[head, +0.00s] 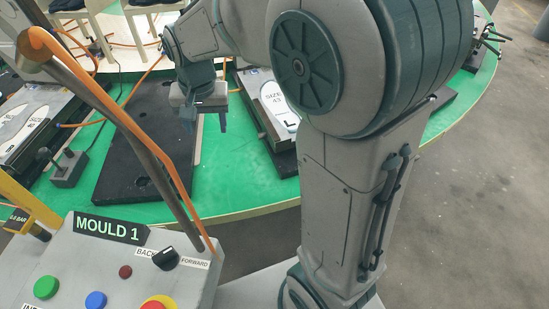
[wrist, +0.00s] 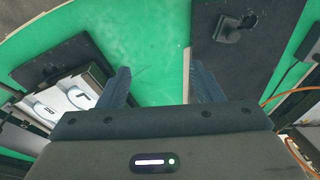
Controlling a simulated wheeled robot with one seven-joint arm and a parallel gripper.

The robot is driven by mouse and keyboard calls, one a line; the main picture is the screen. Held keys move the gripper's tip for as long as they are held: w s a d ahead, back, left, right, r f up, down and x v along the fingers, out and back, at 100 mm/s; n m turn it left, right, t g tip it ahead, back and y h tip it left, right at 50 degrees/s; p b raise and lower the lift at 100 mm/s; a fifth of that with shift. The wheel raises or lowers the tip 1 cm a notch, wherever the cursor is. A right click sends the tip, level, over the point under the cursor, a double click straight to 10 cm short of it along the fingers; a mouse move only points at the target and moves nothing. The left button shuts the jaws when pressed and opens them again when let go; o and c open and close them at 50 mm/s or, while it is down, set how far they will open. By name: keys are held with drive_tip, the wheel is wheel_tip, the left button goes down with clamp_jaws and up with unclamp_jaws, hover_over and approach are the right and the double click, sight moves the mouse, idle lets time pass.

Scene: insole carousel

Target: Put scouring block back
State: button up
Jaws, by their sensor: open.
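My gripper (head: 205,122) points down above the green carousel top (head: 245,180), between a black plate on its left and the size 43 mould on its right.
The size 43 mould (head: 270,105) shows partly behind my arm. A control box with levers (head: 68,168) is left of the black plate. The MOULD 1 panel (head: 125,255) and a slanting pole with an orange hose (head: 120,125) stand in front. Green surface near the rim is clear.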

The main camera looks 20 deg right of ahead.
drive_tip(key=s+d+n, duration=0.1)
drive_tip(key=s+d, duration=0.4)
drive_tip(key=s, duration=0.2)
drive_tip(key=s+d+n+t, duration=0.1)
drive_tip(key=s+d+n, duration=0.1)
drive_tip(key=s+d, duration=0.3)
drive_tip(key=s, duration=0.3)
drive_tip(key=shift+d, duration=0.25)
drive_tip(key=shift+s, duration=0.15)
drive_tip(key=shift+s+t, duration=0.3)
